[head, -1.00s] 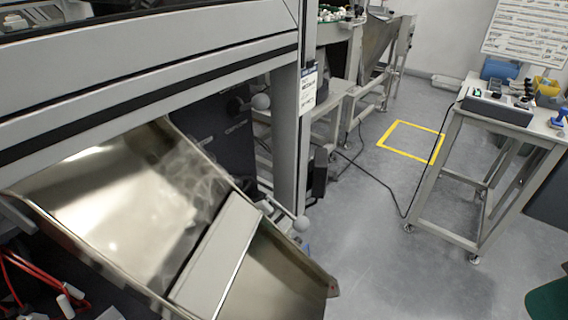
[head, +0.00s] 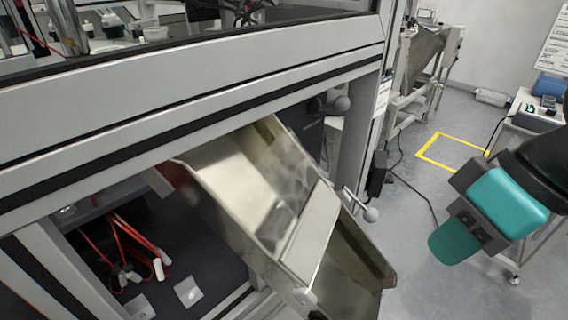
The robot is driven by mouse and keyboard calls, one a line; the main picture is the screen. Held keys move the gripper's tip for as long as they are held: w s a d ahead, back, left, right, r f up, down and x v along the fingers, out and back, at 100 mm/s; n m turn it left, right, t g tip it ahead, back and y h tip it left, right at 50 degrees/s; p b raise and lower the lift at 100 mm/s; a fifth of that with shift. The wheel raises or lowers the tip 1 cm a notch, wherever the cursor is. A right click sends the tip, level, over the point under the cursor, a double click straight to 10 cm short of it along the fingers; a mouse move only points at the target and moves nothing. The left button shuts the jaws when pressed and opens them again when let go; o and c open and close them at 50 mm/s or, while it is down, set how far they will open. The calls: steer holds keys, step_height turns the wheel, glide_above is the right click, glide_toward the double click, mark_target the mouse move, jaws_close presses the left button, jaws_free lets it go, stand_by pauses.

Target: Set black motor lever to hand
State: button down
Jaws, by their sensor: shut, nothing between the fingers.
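Two levers with round grey knobs show in the head view, and I cannot tell for certain which is the black motor lever. The upper lever (head: 341,104) sticks out to the right from a dark part under the machine frame, behind the metal chute. The lower lever (head: 371,214) has a light rod and stands at the chute's right edge. My gripper (head: 458,240), with teal and dark parts, is at the right, in the air above the floor. It is shut and empty, apart from both levers. Its fingertips are hard to make out.
The metal chute (head: 240,185) slopes down to the right below the machine's grey beam (head: 200,105). Red cables (head: 125,240) hang in the dark bay at left. A yellow floor square (head: 432,163) lies on open floor. A bench (head: 528,124) stands at far right.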

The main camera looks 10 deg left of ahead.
steer(key=w+a+r+n+t+y+p, duration=0.1)
steer(key=w+a+r+n+p, duration=0.1)
steer(key=w+p, duration=0.55)
steer(key=w+a+r+n+t+y+p, duration=0.1)
steer(key=w+r+n+y+p, duration=0.3)
steer(key=w, duration=0.6)
steer(key=w+a+f+m+h+p, duration=0.2)
steer(key=a+f+p, duration=0.3)
steer(key=a+f, duration=0.4)
steer(key=shift+w+a+f, duration=0.2)
steer(key=shift+a+f, duration=0.15)
steer(key=shift+f, duration=1.3)
steer(key=shift+f, duration=0.1)
